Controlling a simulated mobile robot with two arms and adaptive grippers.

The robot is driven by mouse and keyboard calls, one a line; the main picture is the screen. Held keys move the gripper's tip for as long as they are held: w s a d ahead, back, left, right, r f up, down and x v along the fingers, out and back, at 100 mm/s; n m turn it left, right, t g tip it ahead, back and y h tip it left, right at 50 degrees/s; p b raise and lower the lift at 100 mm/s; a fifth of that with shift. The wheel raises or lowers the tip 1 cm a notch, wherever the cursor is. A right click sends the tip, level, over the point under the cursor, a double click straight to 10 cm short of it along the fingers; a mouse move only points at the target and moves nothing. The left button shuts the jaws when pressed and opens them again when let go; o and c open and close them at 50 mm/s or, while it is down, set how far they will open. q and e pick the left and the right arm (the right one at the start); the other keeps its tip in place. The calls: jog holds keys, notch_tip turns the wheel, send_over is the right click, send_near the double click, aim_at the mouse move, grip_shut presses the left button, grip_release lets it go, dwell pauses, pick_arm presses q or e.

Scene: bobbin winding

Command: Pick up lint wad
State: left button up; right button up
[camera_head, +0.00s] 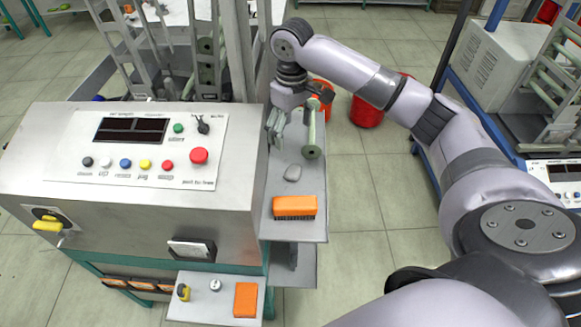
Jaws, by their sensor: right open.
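My left gripper is not in view.
The control box (130,200) with coloured buttons borders the shelf on the left. A lower tray (205,308) holds another orange item.

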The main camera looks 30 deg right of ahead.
send_over(292, 169)
notch_tip(292, 169, down, 6)
jog(key=shift+s+a+r+p, duration=0.1)
jog(key=shift+s+p, duration=0.05)
jog(key=shift+p, duration=0.3)
notch_tip(292, 169, down, 3)
jog(key=shift+f, duration=0.1)
notch_tip(292, 169, down, 4)
jog(key=shift+f+p, duration=0.2)
jog(key=shift+p, duration=0.75)
jog(key=shift+f, duration=0.25)
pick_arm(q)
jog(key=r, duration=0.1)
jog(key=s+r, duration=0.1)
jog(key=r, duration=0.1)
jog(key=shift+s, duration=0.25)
pick_arm(e)
jog(key=shift+c, duration=0.4)
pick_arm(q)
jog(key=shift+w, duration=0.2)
pick_arm(e)
jog(key=c, duration=0.8)
jog(key=shift+o, duration=0.2)
jog(key=shift+r, duration=0.1)
